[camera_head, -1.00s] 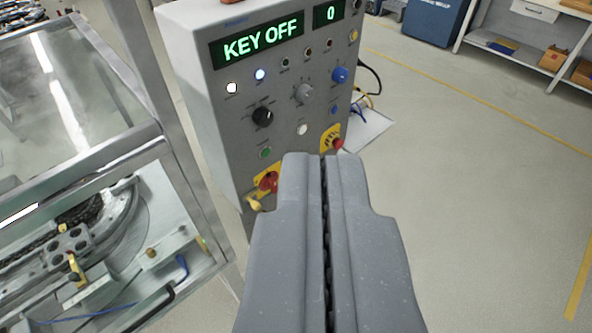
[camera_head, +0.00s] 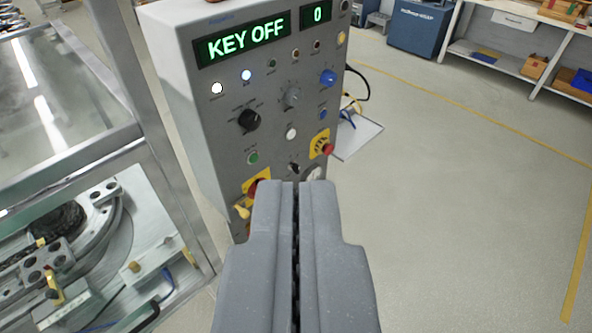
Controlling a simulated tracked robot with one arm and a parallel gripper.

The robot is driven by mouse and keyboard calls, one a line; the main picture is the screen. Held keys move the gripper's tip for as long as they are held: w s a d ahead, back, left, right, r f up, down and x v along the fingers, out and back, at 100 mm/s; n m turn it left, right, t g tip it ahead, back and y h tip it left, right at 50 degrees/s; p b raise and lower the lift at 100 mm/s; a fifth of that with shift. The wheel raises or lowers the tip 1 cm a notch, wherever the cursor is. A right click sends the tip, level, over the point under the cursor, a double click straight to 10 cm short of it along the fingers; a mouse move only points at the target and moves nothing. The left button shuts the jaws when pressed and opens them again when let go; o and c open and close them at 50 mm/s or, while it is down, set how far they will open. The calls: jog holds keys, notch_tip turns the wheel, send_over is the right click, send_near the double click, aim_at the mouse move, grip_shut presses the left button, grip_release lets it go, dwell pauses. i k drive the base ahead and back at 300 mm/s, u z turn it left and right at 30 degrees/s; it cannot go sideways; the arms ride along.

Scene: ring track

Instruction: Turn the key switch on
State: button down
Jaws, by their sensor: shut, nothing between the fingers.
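A grey control panel (camera_head: 215,120) stands ahead of me, left of centre. Its green display (camera_head: 246,47) reads "KEY OFF", and a smaller display beside it reads "0". My gripper (camera_head: 296,184) is shut and empty, its tips in front of the panel's lower part. A small dark switch (camera_head: 294,168) shows just above the fingertips, with a pale round part (camera_head: 313,173) to its right, partly hidden by the fingers. I cannot tell for sure whether the small dark switch is the key switch. I cannot tell whether the gripper touches the panel.
Nearby on the panel are a red button on yellow (camera_head: 327,149), a partly hidden red knob (camera_head: 256,188), a yellow handle (camera_head: 242,211) and a black dial (camera_head: 248,120). A metal-framed machine (camera_head: 160,160) stands close on the left. Open floor (camera_head: 450,190) lies right.

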aim_at(292, 165)
jog(key=k, duration=0.6)
jog(key=z, duration=0.55)
jog(key=i, duration=1.55)
jog(key=u, duration=0.3)
